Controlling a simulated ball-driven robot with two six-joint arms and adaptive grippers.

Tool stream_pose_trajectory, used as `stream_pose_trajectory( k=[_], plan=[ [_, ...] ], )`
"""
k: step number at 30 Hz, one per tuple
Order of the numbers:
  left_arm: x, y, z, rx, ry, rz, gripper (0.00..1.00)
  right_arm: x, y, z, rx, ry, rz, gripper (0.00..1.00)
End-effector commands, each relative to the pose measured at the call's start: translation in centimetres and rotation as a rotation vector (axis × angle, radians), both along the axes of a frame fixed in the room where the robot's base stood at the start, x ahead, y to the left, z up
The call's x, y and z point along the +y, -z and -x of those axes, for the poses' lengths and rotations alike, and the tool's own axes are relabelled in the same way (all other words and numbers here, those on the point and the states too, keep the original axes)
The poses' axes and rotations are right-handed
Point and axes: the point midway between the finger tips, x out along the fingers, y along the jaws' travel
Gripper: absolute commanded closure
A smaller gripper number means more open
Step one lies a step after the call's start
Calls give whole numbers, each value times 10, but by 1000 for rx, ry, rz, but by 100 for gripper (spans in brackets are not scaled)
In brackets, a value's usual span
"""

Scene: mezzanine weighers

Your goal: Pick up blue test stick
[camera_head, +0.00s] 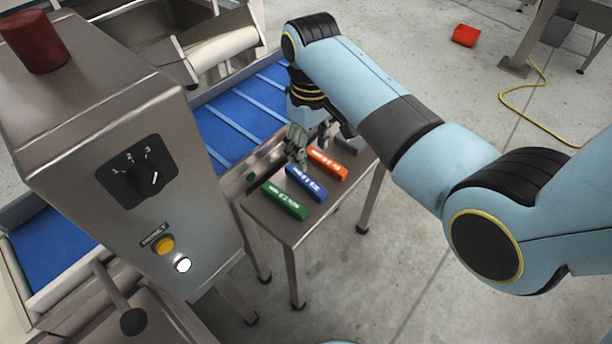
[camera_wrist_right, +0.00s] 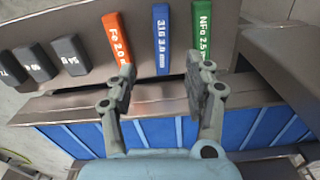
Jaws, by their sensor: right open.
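The blue test stick (camera_head: 306,183) lies on a small steel table between the green stick (camera_head: 285,200) and the orange stick (camera_head: 327,163). In the right wrist view the blue stick (camera_wrist_right: 162,38) points away, beyond the fingertips and between their lines. My right gripper (camera_head: 298,150) hangs just past the far end of the sticks in the head view. In the right wrist view its two fingers (camera_wrist_right: 160,85) are apart with nothing between them. My left gripper is not in view.
Grey blocks (camera_wrist_right: 68,53) sit beside the orange stick on the steel table (camera_head: 262,212). A blue cleated conveyor (camera_head: 225,135) runs behind the table. A steel control box (camera_head: 120,150) with a dial stands at left. A red container (camera_head: 465,36) lies on the floor.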

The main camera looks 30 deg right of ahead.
Motion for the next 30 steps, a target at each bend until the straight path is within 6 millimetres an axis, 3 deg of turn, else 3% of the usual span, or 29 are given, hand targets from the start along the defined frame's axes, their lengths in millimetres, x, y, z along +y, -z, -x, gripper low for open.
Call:
stream_pose_trajectory(
  k=[6,14,21,30],
  plan=[
    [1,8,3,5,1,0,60,1,38,-1,6,-2,-2,48],
    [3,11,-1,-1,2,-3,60,1,62,2,6,-2,-2,48],
    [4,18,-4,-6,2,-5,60,1,99,5,5,-1,-1,48],
    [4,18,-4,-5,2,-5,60,1,105,5,2,-1,-1,48]
  ],
)
